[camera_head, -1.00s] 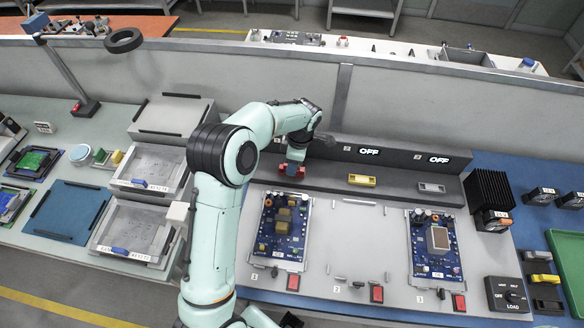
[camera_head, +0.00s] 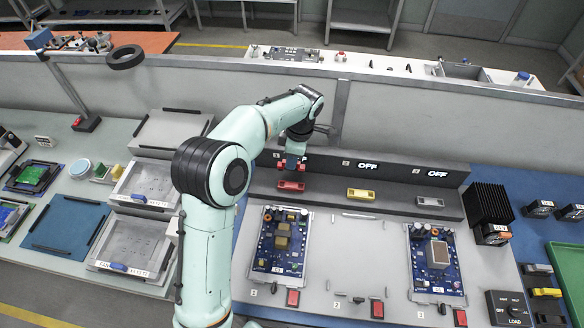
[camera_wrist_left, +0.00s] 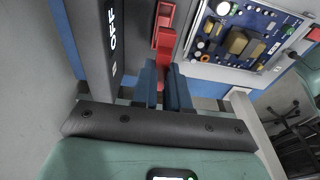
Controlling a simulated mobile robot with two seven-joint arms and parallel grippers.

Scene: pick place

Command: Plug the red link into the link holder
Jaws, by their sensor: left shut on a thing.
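The red link (camera_head: 303,167) is in my left gripper (camera_head: 292,160); red ends show on both sides of the fingers. It is above a red slotted holder (camera_head: 291,185) on the dark ledge, with a small gap visible in the head view. In the left wrist view, my left gripper (camera_wrist_left: 166,88) has its two blue fingers close together with red between them. Red parts (camera_wrist_left: 163,40) extend ahead of the fingers, where link and holder overlap and are hard to tell apart. My right gripper is not in view.
A yellow holder (camera_head: 362,195) and a grey holder (camera_head: 430,202) sit to the right on the ledge. A dark panel with OFF displays (camera_head: 368,167) stands close behind. Circuit boards (camera_head: 280,242) lie in front, with red switches (camera_head: 293,298) near the front edge.

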